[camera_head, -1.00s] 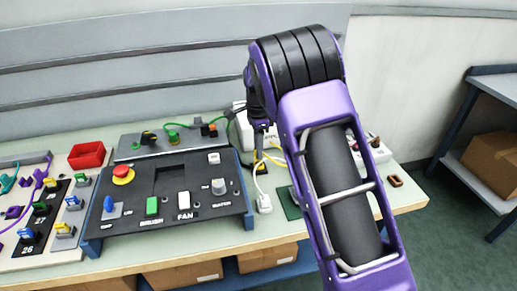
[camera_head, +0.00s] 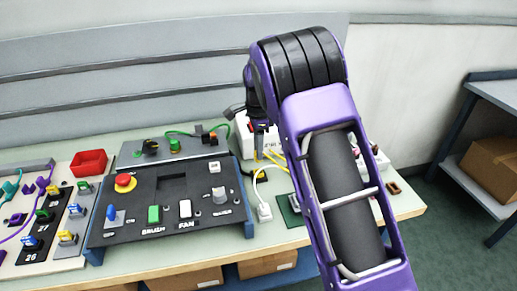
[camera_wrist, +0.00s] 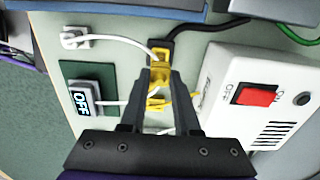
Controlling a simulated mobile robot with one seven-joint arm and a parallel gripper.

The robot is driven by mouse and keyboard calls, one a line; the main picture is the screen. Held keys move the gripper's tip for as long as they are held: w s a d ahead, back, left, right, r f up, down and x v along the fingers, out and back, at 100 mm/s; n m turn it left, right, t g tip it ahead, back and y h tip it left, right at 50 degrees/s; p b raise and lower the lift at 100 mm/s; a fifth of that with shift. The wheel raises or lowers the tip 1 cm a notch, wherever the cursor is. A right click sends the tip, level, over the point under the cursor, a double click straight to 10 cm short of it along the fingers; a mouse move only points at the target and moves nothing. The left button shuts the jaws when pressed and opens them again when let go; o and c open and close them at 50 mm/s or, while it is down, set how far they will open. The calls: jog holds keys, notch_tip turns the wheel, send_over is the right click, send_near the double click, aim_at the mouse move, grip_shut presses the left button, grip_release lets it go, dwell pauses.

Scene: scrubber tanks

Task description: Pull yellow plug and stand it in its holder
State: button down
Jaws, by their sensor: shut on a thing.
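In the wrist view, the two dark fingers of my gripper (camera_wrist: 160,78) are closed on the yellow plug (camera_wrist: 157,75). The plug is beside the end of a black socket piece (camera_wrist: 162,47) on a black cord. I cannot tell whether its pins are still inside. Yellow shows further down between the fingers and just right of them. In the head view, my gripper (camera_head: 259,140) is partly hidden by my arm, above yellow cords (camera_head: 272,156) on the bench. I cannot make out the plug's holder in either view.
A white box with a red switch (camera_wrist: 255,95) stands close right of my fingers in the wrist view. On the left are a green plate with an OFF display (camera_wrist: 82,98) and a white plug (camera_wrist: 75,38) with a white cord.

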jog(key=w+d, duration=0.3)
jog(key=d, duration=0.8)
jog(key=shift+w+d, duration=0.15)
jog(key=shift+d, duration=0.1)
jog(key=shift+f+b, duration=1.05)
jog(key=shift+f, duration=1.25)
jog(key=shift+f, duration=0.15)
jog(key=shift+f+b, duration=0.3)
jog(key=shift+f, duration=0.55)
jog(key=shift+c, duration=0.4)
grip_release()
